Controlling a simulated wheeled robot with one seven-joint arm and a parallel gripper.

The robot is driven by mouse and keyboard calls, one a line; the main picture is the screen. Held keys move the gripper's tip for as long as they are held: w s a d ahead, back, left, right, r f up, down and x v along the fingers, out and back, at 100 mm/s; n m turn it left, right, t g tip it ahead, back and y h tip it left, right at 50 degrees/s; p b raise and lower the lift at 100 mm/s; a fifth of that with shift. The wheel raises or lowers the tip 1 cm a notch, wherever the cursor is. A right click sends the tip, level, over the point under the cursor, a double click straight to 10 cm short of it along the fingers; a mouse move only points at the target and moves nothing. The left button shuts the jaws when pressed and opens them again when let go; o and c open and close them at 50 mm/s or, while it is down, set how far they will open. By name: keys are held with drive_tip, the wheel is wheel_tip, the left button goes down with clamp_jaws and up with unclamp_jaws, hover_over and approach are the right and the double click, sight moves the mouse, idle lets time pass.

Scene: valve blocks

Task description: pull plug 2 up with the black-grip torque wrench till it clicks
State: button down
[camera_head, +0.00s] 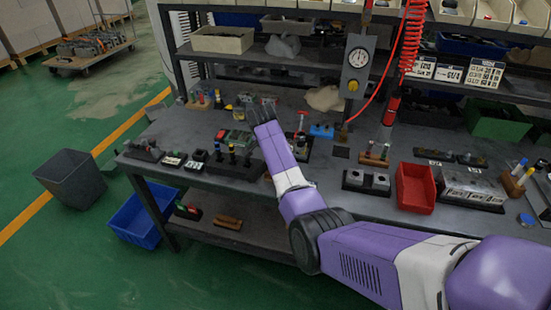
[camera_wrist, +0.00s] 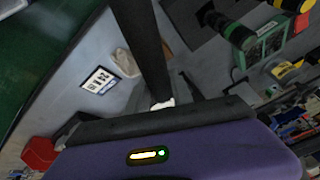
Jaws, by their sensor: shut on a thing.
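My gripper (camera_head: 262,108) is over the back left of the bench, at the end of my purple arm. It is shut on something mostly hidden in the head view. In the wrist view, a long dark bar (camera_wrist: 145,45) runs up from the gripper; I cannot tell whether it is a finger or the torque wrench. A small white piece (camera_wrist: 163,104) shows at its base. A green block (camera_head: 238,138) lies on the bench just left of my arm. A rack of dark upright tools (camera_head: 235,160) stands in front of it. I cannot make out plug 2 or its number.
Banded dark cylinders (camera_wrist: 238,35) stand near a green frame (camera_wrist: 265,48) in the wrist view. A hanging gauge (camera_head: 357,65) and a red coiled hose (camera_head: 411,35) are behind.

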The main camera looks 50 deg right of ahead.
drive_tip(key=shift+s+d+r+n+t+p, duration=0.15)
drive_tip(key=shift+s+n+p, duration=0.3)
drive_tip(key=shift+p, duration=0.35)
drive_tip(key=shift+s+a+r+n+t+p, duration=0.15)
drive_tip(key=shift+s+n+p, duration=0.1)
drive_tip(key=shift+s+p, duration=0.4)
drive_tip(key=shift+d+f, duration=0.1)
drive_tip(key=shift+f, duration=0.1)
drive_tip(key=shift+r+p, duration=0.1)
drive_tip(key=shift+p, duration=0.3)
wheel_tip(320, 180, up, 8)
drive_tip(key=p, duration=0.4)
drive_tip(key=shift+f, duration=0.35)
